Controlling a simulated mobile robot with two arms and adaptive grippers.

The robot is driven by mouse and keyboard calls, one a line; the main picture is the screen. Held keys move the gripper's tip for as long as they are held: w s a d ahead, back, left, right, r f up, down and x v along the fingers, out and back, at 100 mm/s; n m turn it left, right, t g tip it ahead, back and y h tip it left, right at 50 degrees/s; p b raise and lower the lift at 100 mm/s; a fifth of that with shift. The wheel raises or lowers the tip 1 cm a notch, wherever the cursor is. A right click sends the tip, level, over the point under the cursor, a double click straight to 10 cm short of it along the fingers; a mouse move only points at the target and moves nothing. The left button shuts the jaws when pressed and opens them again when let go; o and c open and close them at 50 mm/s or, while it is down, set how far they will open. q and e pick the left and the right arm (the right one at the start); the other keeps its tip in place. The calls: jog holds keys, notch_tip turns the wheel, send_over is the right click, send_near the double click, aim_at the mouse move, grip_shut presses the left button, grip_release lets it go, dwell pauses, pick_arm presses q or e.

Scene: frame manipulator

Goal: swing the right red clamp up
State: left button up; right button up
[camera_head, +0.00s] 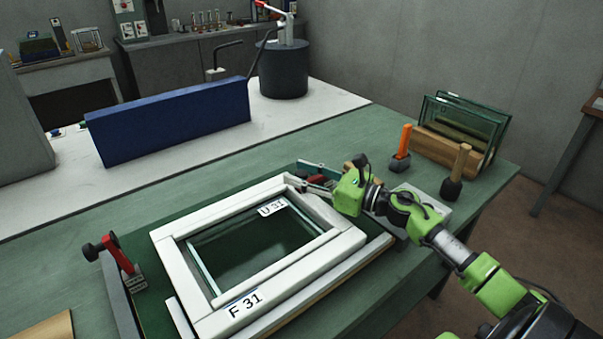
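The right red clamp (318,180) is at the far right corner of the white window frame (345,240). Its red part lies low, and my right arm's end partly hides it. My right gripper (334,181) is right beside the clamp, reaching in from the right. My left gripper is not in view.
The frame, labelled U 31 and F 31, lies on a green bench (380,120). A mallet (456,172), an orange-handled tool (401,150) and a wooden rack (450,148) with glass panes stand behind my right arm. A blue block (170,120) stands at the back left.

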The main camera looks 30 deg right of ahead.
grip_shut()
